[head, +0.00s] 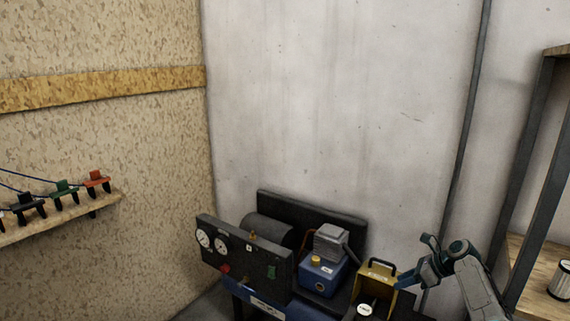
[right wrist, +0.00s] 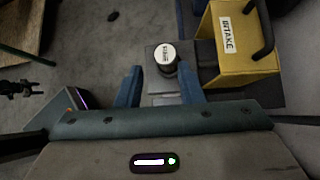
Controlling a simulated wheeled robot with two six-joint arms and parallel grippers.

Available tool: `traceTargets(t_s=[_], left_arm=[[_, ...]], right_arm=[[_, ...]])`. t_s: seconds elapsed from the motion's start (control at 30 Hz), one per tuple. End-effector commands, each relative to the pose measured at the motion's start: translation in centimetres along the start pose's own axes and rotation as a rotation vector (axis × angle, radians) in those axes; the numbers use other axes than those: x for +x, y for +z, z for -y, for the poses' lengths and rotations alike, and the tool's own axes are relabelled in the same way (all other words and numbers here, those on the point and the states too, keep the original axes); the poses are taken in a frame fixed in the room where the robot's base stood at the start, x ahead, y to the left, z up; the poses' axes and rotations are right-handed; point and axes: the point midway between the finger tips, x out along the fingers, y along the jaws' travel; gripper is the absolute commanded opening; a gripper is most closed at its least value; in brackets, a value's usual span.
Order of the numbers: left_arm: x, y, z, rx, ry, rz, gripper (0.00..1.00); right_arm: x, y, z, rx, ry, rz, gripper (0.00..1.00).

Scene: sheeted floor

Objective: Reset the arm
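My right gripper (head: 414,263) is at the lower right of the head view, raised beside a yellow box (head: 378,280). In the right wrist view, its two blue fingers (right wrist: 160,70) are spread apart with nothing gripped between them. A dark canister with a white labelled lid (right wrist: 165,54) stands beyond the fingertips, apparently below them. The yellow box, labelled "INTAKE" (right wrist: 240,58), is to the right of the fingers in that view. My left gripper is in neither view.
A machine with a gauge panel (head: 243,256) and a blue unit (head: 322,276) stand left of the gripper. A wall ledge (head: 60,220) carries clamps at left.

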Motion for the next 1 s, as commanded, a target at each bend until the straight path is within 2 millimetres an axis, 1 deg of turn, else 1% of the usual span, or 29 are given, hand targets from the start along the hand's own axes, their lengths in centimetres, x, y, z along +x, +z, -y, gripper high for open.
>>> traceTargets(t_s=[0.03, 0.33, 0.43, 0.57, 0.67, 0.77, 0.8, 0.87, 0.9, 0.97, 1.0], left_arm=[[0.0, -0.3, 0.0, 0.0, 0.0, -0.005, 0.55], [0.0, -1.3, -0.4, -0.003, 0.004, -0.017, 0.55], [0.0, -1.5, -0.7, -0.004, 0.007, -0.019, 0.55], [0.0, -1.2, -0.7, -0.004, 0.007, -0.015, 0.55], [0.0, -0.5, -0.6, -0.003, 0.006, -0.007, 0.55], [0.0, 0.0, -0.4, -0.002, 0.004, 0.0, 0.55], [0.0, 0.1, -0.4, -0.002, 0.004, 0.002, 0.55], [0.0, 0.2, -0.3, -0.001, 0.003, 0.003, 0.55], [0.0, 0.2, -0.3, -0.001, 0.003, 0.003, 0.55], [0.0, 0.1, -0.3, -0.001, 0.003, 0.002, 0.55], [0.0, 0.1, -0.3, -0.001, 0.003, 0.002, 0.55]], right_arm=[[0.4, -0.5, -0.3, -0.02, 0.0, -0.011, 0.34], [2.8, -3.7, -2.6, -0.206, -0.001, -0.093, 0.34], [3.9, -5.2, -3.8, -0.295, 0.002, -0.13, 0.34], [5.3, -7.5, -5.8, -0.434, 0.011, -0.187, 0.34], [6.5, -9.7, -8.0, -0.57, 0.025, -0.239, 0.34], [7.8, -12.5, -11.2, -0.751, 0.049, -0.305, 0.34], [8.2, -13.8, -12.8, -0.834, 0.063, -0.335, 0.34], [8.7, -15.5, -15.3, -0.964, 0.084, -0.379, 0.34], [8.9, -16.6, -16.9, -1.049, 0.1, -0.406, 0.34], [8.9, -18.2, -19.5, -1.174, 0.124, -0.448, 0.34], [8.8, -19.1, -21.2, -1.256, 0.142, -0.473, 0.34]])
